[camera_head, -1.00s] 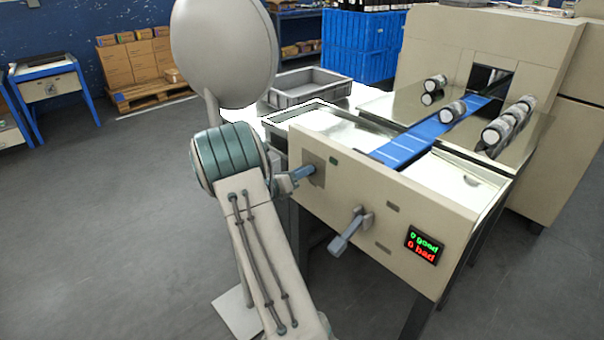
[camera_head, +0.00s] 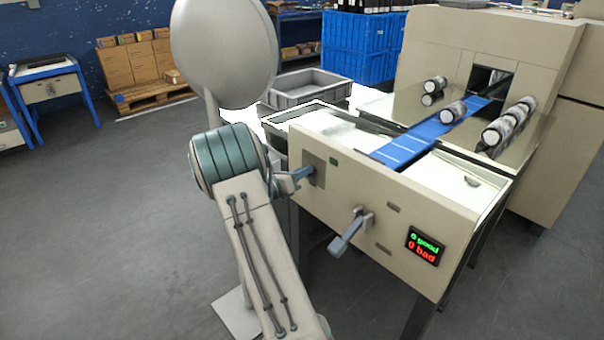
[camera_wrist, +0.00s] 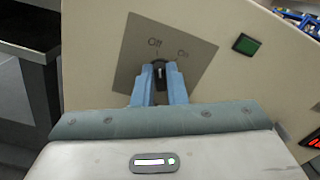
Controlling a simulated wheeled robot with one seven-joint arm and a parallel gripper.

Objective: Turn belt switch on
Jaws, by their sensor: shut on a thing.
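The belt switch (camera_wrist: 160,75) is a small dark knob on a grey plate (camera_wrist: 190,55) marked "Off" and "On" in the wrist view. Its white line points up toward "Off". My gripper (camera_wrist: 160,88) is shut on the knob, with one blue finger on each side of it. In the head view my gripper (camera_head: 300,175) reaches the left part of the machine's beige front panel (camera_head: 345,200). The knob is hidden there behind the fingers.
A green button (camera_wrist: 246,44) sits right of the plate. A grey lever (camera_head: 350,232) sticks out of the panel, left of a display (camera_head: 424,246) reading 0 good, 0 bad. Several rolls (camera_head: 510,120) lie beside the blue belt (camera_head: 410,147).

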